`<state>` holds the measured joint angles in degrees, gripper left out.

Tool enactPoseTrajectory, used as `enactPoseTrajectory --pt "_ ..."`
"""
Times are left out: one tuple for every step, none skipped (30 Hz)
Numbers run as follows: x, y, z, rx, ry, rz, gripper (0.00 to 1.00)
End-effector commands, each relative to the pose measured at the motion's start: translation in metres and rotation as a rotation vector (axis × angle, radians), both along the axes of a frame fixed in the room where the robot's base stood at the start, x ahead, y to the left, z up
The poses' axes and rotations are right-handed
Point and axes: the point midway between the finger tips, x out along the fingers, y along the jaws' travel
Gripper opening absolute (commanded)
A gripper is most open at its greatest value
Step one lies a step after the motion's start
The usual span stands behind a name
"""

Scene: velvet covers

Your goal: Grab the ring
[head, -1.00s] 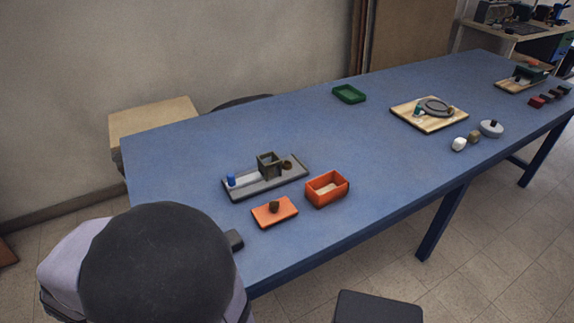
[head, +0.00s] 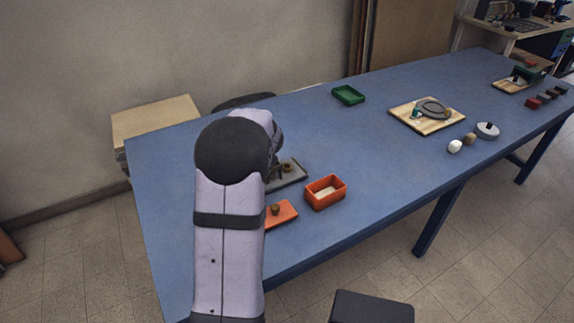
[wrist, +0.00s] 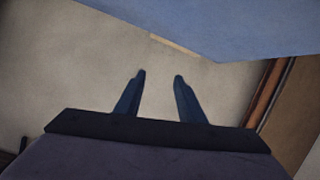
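A small brown ring-like piece (head: 288,167) lies on the grey tray (head: 292,178), at its right end in the head view. My arm hides the left part of that tray. A larger grey round piece (head: 432,107), perhaps a ring or a plate, lies on the wooden board (head: 408,121) farther right. I cannot tell which one is the ring. My gripper (wrist: 160,77) is open and empty in the wrist view, its two fingers apart. No ring shows between them; the wrist view holds wall and a blue surface.
An orange box (head: 326,205) stands right of the grey tray. A green tray (head: 348,95) lies farther back. The blue table (head: 370,170) is clear between tray and board.

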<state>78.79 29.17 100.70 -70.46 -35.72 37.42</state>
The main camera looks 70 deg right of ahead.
Motion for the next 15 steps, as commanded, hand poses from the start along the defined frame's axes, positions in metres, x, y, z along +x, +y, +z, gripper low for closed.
enactPoseTrajectory --pt "-0.036 -0.016 -0.015 0.012 -0.011 -0.008 0.36" --pt "-0.053 -0.022 -0.02 0.016 -0.018 -0.001 0.36" --pt "-0.076 -0.027 -0.028 0.023 -0.028 0.008 0.36" --pt "-0.093 -0.03 -0.033 0.031 -0.036 0.014 0.36" --pt "-0.11 -0.032 -0.038 0.039 -0.044 0.019 0.36" --pt "-0.13 -0.032 -0.046 0.051 -0.054 0.029 0.36" --pt "-0.146 -0.031 -0.051 0.062 -0.061 0.035 0.36" --pt "-0.16 -0.03 -0.057 0.072 -0.068 0.041 0.36" --pt "-0.177 -0.027 -0.064 0.088 -0.077 0.048 0.36" --pt "-0.189 -0.024 -0.07 0.098 -0.083 0.053 0.36" --pt "-0.2 -0.021 -0.079 0.112 -0.09 0.058 0.36" --pt "-0.212 -0.016 -0.091 0.13 -0.099 0.063 0.36" --pt "-0.219 -0.012 -0.099 0.143 -0.104 0.068 0.36" --pt "-0.225 -0.009 -0.107 0.154 -0.11 0.071 0.36" --pt "-0.231 -0.005 -0.115 0.165 -0.115 0.075 0.36"
